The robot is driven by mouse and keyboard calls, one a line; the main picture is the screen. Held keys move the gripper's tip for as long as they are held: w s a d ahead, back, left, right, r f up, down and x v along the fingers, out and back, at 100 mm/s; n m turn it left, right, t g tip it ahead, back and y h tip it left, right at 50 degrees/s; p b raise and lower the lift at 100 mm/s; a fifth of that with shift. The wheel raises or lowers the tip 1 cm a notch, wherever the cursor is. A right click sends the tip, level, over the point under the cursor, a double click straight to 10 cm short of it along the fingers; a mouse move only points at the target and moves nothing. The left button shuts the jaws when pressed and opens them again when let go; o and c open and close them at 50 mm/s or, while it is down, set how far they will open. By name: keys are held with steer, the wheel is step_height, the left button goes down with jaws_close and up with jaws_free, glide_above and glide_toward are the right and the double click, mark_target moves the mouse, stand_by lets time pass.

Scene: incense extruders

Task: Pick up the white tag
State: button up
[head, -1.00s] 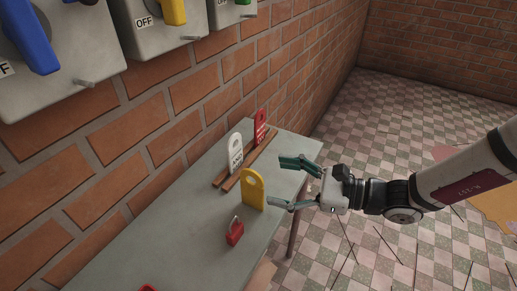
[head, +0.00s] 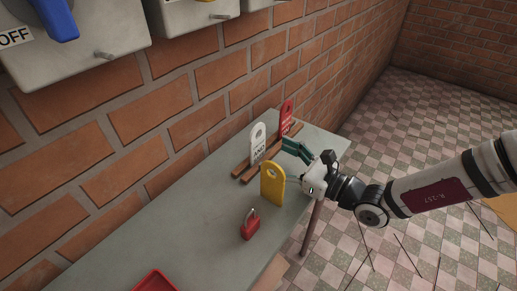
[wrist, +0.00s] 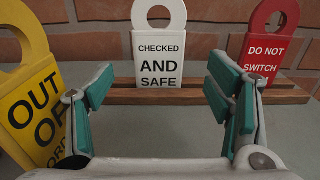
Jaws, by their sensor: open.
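The white tag (head: 257,144) stands upright in a wooden rack on the grey table. In the wrist view the white tag (wrist: 159,48) reads "CHECKED AND SAFE", has a hole at its top, and stands straight ahead between my fingers. My gripper (wrist: 165,92) is open and empty, short of the tag and not touching it. In the head view my gripper (head: 290,164) is to the right of the white tag, with the yellow tag partly hiding one finger.
The yellow tag (wrist: 30,95) stands close on the left, the red tag (wrist: 269,42) on the right in the wooden rack (wrist: 195,92). A red padlock (head: 250,225) and a red tray (head: 155,281) are on the table (head: 195,210). A brick wall (head: 205,85) rises behind.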

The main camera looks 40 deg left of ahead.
mark_target(259, 148)
steer(key=shift+s+a+f+b, duration=0.1)
steer(key=shift+s+a+b, duration=0.1)
steer(key=shift+a, duration=0.85)
steer(key=shift+s+a+b, duration=0.1)
steer(key=shift+a+b, duration=0.1)
steer(key=shift+a, duration=0.85)
steer(key=shift+s+a+f+b, duration=0.1)
steer(key=shift+a+b, duration=0.1)
steer(key=shift+a, duration=0.85)
steer(key=c, duration=1.2)
